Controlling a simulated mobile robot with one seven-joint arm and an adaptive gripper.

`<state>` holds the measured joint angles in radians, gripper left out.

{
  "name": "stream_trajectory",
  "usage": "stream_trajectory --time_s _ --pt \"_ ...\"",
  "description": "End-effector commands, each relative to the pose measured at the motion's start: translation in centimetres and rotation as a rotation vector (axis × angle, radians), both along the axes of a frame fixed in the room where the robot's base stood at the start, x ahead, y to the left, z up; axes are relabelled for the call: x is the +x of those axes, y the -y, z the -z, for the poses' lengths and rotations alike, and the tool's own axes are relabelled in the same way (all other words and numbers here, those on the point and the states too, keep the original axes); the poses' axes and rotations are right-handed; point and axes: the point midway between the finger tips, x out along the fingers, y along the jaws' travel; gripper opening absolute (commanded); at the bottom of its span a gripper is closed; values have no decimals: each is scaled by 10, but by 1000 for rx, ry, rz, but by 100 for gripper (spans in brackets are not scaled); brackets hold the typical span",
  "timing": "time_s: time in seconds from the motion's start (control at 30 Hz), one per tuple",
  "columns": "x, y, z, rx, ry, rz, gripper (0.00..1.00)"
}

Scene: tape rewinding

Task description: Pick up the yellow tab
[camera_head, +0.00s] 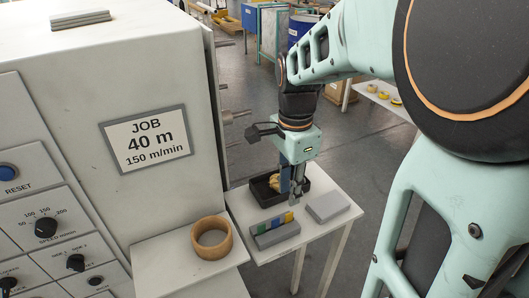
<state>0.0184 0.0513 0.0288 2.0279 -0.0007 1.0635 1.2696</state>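A small yellow tab (276,224) sits in a grey holder block (277,238) on the small white side table. My gripper (292,194) points down over the black tray (267,200), behind the holder block and apart from the yellow tab. Its fingers are small and partly overlap the tray, so I cannot tell whether they are open or shut. A crumpled tan-yellow thing (274,183) shows in the tray beside the fingers.
A grey flat block (328,206) lies right of the holder. A brown tape ring (211,238) lies on the white shelf (178,262) to the left. The white machine cabinet (130,80) stands at left, with shafts (238,116) jutting from its side toward my arm.

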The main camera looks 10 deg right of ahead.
Motion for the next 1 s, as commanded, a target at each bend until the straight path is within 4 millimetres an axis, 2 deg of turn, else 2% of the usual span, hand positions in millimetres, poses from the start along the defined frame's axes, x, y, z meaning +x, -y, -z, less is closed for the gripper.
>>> stream_trajectory --time_s 0.27,0.53,0.83,1.0 --pt "-3 1 24 -1 -2 -1 23" --pt "-7 4 62 -1 -2 -1 23" --pt "-6 4 67 -1 1 -2 23" --pt "-6 4 66 -1 1 -2 4"
